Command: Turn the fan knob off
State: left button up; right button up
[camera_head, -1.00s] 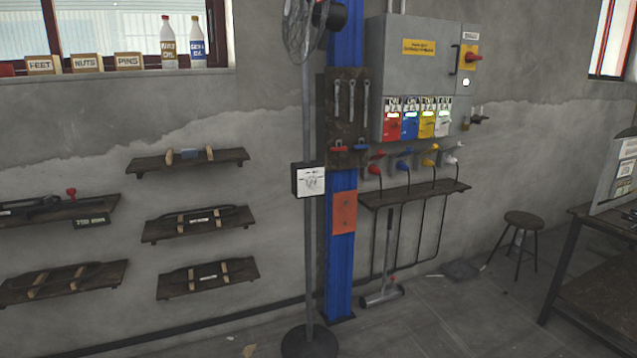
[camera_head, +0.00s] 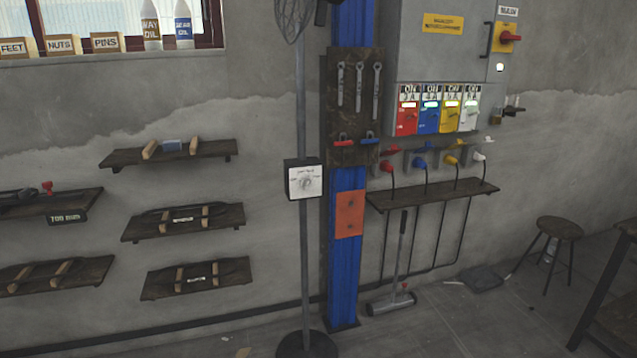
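The fan stands on a thin grey pole (camera_head: 303,255) with a round dark base (camera_head: 306,345). Its wire cage (camera_head: 291,18) is cut off by the top edge of the view. A black control box (camera_head: 289,180) with a white face is fixed to the pole at mid-height. The round fan knob (camera_head: 306,182) sits in the middle of that face, with markings around it too small to read. Neither of my grippers is in view.
A blue column (camera_head: 346,265) with a wrench board (camera_head: 354,110) stands right behind the pole. A grey electrical cabinet (camera_head: 440,60) and a wall shelf (camera_head: 432,194) are to the right. Small wall shelves (camera_head: 182,222) hang left. A stool (camera_head: 558,228) stands right. The floor ahead is largely clear.

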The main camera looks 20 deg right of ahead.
aim_at(305, 183)
jog(key=i+l, duration=0.15)
jog(key=l, duration=0.25)
jog(key=i+l, duration=0.1)
jog(key=l, duration=0.25)
jog(key=i+l, duration=0.15)
jog(key=l, duration=0.25)
jog(key=i+l, duration=0.1)
jog(key=l, duration=0.25)
jog(key=i+l, duration=0.15)
jog(key=l, duration=0.25)
